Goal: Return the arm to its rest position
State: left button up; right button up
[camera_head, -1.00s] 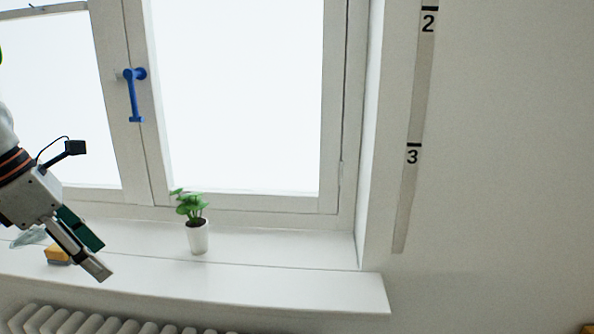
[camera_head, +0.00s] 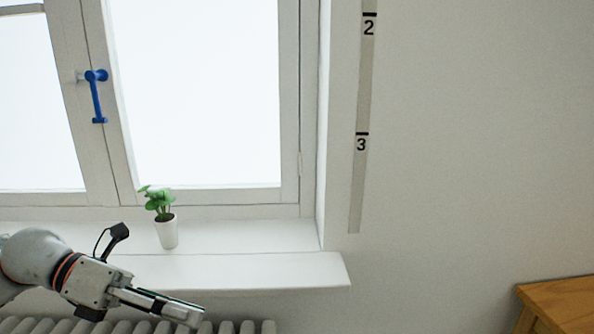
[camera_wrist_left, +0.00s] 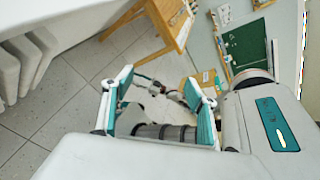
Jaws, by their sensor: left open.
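My left gripper (camera_head: 185,308) is at the lower left of the head view, below the front edge of the window sill (camera_head: 270,271) and in front of the radiator. Its fingers point right and slightly down. In the left wrist view the two teal-lined fingers of the left gripper (camera_wrist_left: 158,88) stand apart, with nothing held between them. The floor and furniture show beyond them. My right gripper cannot be made out in either view.
A small potted plant (camera_head: 168,232) stands on the sill, above the gripper. A blue window handle (camera_head: 97,97) is on the frame. The radiator (camera_head: 250,327) is under the sill. A wooden table (camera_head: 560,298) is at lower right. The wrist view shows a wooden stool (camera_wrist_left: 160,38) and tiled floor (camera_wrist_left: 65,110).

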pick_arm(q)
jog(key=w+d+f+n+t+h, duration=0.45)
jog(key=n+t, duration=0.45)
jog(key=n, duration=0.4)
jog(key=w+a+f+n+t+y, duration=0.2)
jog(key=a+f+n+t+y, duration=0.2)
jog(key=f+n+t+y, duration=0.7)
jog(key=s+f+n+g+y, duration=0.1)
jog(key=s+f+n+g, duration=0.2)
jog(key=f, duration=0.6)
jog(key=s+f+n+g+y, duration=0.2)
jog(key=s+f+n+g, duration=0.1)
jog(key=s+f+n, duration=0.4)
jog(key=s+a+f+n+g+y, duration=0.1)
jog(key=s+f+n+g, duration=0.3)
jog(key=f, duration=0.7)
jog(key=shift+s+f+n, duration=0.25)
jog(key=shift+s+n, duration=0.55)
jog(key=shift+s, duration=0.35)
